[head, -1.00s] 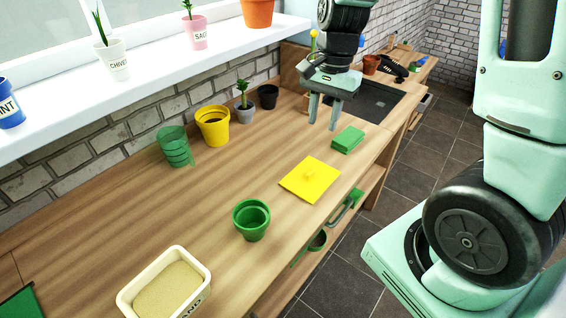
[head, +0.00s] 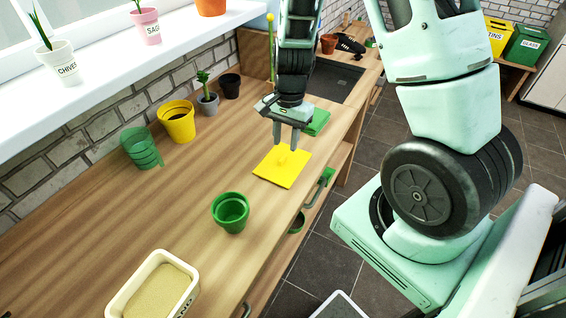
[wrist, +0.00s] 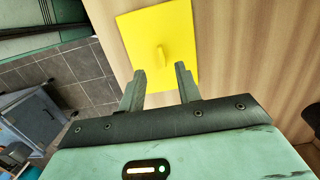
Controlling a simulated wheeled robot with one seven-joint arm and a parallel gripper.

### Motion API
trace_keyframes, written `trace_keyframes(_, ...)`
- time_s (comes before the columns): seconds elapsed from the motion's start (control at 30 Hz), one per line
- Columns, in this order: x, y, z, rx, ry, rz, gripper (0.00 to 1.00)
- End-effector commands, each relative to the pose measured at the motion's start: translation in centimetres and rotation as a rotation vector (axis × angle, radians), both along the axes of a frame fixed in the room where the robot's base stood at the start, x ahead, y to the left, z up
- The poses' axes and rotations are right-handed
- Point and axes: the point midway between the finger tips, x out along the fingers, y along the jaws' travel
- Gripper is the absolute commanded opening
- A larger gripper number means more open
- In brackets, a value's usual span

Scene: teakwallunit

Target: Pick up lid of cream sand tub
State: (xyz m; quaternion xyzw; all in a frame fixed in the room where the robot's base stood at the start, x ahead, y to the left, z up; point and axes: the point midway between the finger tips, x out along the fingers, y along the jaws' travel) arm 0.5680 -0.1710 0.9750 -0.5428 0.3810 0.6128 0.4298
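The lid is a flat yellow square with a small upright knob (head: 282,168); it lies on the wooden bench near its front edge. It also shows in the wrist view (wrist: 177,40), with its knob just beyond and between my fingertips. The cream tub of sand (head: 157,288) stands open at the near end of the bench. My gripper (head: 287,146) is open and empty, fingers pointing down above the lid. In the wrist view the two fingers (wrist: 160,72) are apart. Whether they touch the lid is not clear.
A green pot (head: 231,213) stands between lid and tub. A green block (head: 316,122) lies behind my gripper. Stacked green pots (head: 141,148), a yellow pot (head: 177,121) and small plant pots line the wall. The middle of the bench is clear.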

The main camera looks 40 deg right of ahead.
Motion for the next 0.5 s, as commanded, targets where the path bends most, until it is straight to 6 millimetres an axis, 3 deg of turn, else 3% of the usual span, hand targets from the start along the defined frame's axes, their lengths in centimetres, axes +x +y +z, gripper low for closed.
trace_keyframes(0.5, 0.0, 0.6, -5.0, 0.001, 0.001, 0.0, 0.34)
